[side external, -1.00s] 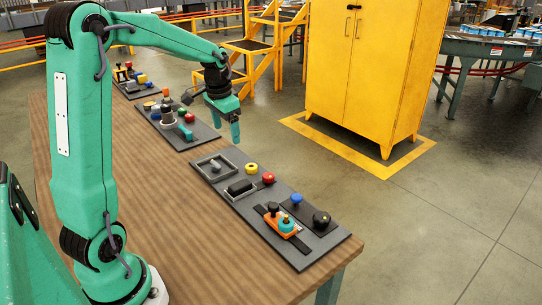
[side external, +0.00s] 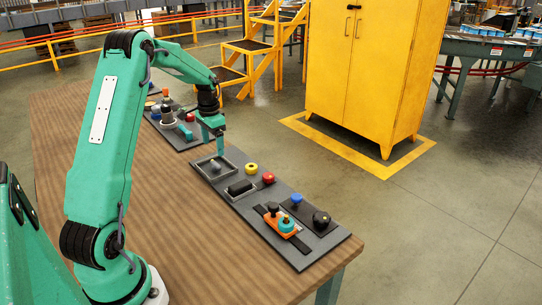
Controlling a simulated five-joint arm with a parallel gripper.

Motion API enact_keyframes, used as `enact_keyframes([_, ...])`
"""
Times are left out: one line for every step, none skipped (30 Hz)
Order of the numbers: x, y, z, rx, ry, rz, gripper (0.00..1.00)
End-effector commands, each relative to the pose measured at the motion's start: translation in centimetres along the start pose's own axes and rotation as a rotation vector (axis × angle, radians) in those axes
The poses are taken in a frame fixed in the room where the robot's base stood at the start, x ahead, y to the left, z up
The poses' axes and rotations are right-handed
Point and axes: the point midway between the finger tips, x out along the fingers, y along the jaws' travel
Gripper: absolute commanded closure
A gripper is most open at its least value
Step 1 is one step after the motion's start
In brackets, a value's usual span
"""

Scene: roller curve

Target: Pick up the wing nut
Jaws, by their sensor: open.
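A small grey piece, which looks like the wing nut (side external: 214,167), lies in a shallow grey-rimmed tray (side external: 202,173) at the far end of the near dark panel. It is too small to make out its wings. My green gripper (side external: 220,154) points down, just above the far side of the tray and close to the grey piece. It is open, and I see nothing between its fingers. From this angle I cannot tell whether a fingertip touches the piece.
The near panel (side external: 237,204) also bears a black block (side external: 240,188), a yellow ring (side external: 251,168), red (side external: 268,177) and blue (side external: 296,198) knobs, a black knob (side external: 321,220) and an orange piece (side external: 281,219). Another panel with parts stands behind. The wooden table (side external: 160,200) is clear at left.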

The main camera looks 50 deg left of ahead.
Motion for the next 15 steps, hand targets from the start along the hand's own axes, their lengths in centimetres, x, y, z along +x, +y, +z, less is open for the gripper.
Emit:
enact_keyframes([0.5, 0.1, 0.0, 0.000, -0.002, 0.002, 0.22])
enact_keyframes([0.8, 0.1, 0.0, 0.000, -0.002, 0.002, 0.22])
enact_keyframes([1.1, 0.1, 0.0, 0.000, -0.001, 0.001, 0.22])
enact_keyframes([1.3, 0.1, 0.0, 0.000, -0.001, 0.001, 0.22])
enact_keyframes([1.5, 0.1, 0.0, 0.000, -0.001, 0.001, 0.22])
enact_keyframes([1.6, 0.1, 0.0, 0.000, -0.001, 0.001, 0.22])
enact_keyframes([1.8, 0.1, 0.0, 0.000, 0.000, 0.000, 0.22])
enact_keyframes([1.8, 0.1, 0.0, 0.000, 0.000, 0.000, 0.22])
enact_keyframes([1.8, 0.1, 0.0, 0.000, 0.000, 0.000, 0.22])
enact_keyframes([1.8, 0.1, 0.0, 0.000, 0.000, 0.000, 0.22])
enact_keyframes([1.8, 0.1, 0.0, 0.000, 0.001, 0.000, 0.22])
enact_keyframes([1.9, 0.1, 0.0, 0.000, 0.000, 0.000, 0.22])
enact_keyframes([1.9, 0.1, 0.0, 0.000, 0.000, 0.000, 0.22])
enact_keyframes([2.0, 0.1, 0.0, 0.000, 0.000, 0.000, 0.22])
enact_keyframes([2.2, 0.1, 0.0, 0.000, 0.000, 0.000, 0.22])
